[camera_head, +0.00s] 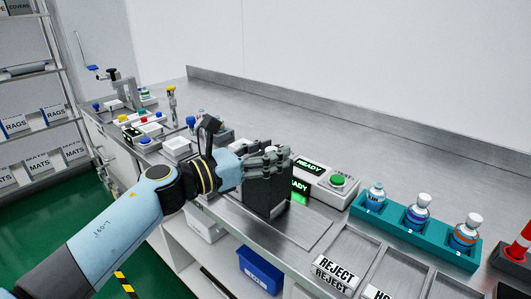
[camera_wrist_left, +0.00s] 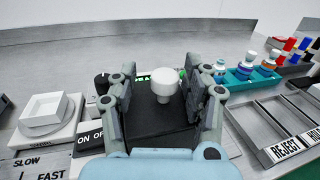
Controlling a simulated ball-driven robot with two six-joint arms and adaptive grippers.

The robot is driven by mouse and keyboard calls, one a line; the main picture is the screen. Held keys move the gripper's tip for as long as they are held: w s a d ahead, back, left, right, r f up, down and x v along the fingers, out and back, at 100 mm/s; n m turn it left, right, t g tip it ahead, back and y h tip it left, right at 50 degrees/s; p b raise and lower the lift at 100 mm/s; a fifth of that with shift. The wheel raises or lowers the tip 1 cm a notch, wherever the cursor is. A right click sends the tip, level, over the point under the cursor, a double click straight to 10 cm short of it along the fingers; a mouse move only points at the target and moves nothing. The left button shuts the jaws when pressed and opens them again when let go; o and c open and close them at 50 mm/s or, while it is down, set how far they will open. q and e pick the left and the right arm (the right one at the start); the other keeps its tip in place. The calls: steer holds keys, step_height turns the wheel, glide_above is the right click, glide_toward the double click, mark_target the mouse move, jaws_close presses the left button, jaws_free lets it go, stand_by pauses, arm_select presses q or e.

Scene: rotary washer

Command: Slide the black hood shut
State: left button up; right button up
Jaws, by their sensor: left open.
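The black hood (camera_head: 268,195) is a dark box on the steel bench, near its front edge. In the left wrist view the hood (camera_wrist_left: 150,118) has a pale round knob (camera_wrist_left: 166,84) on it. My left gripper (camera_head: 266,157) is over the hood, its fingers spread. In the wrist view the fingers (camera_wrist_left: 163,92) stand on either side of the knob, apart from it. In the head view the gripper hides the knob and the hood's upper part. My right gripper is not in view.
A grey box with a green button (camera_head: 337,181) and lit READY signs stands right of the hood. Farther right are a teal rack (camera_head: 400,228) of bottles and REJECT trays (camera_head: 335,272). Several small devices stand left. The bench behind is clear.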

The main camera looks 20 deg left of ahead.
arm_select(q)
steer(key=v, duration=1.2)
steer(key=shift+f, duration=0.1)
steer(key=s+a+f+n+y+b, duration=0.25)
steer(key=f+n, duration=0.35)
steer(key=f, duration=0.6)
steer(key=s+a+f+n+y+b, duration=0.15)
steer(key=f+n+y, duration=0.35)
steer(key=f, duration=0.6)
steer(key=s+a+f+n+g+y+b, duration=0.1)
steer(key=s+a+f+n+g, duration=0.1)
steer(key=s+f+n, duration=0.55)
steer(key=s+a+f+n+g+y, duration=0.15)
steer(key=s+f+n, duration=0.3)
steer(key=f, duration=0.55)
steer(key=s+f+n+g, duration=0.3)
steer(key=s+f+n, duration=0.2)
steer(key=s, duration=0.4)
steer(key=s+d+f+n+g, duration=0.1)
steer(key=s+f+n+g, duration=0.3)
steer(key=s+n, duration=0.4)
steer(key=s+f+n+g+y+b, duration=0.1)
steer(key=s+f+n+g, duration=0.2)
steer(key=s+f+n, duration=0.3)
steer(key=s, duration=0.4)
steer(key=shift+s+d+n, duration=0.4)
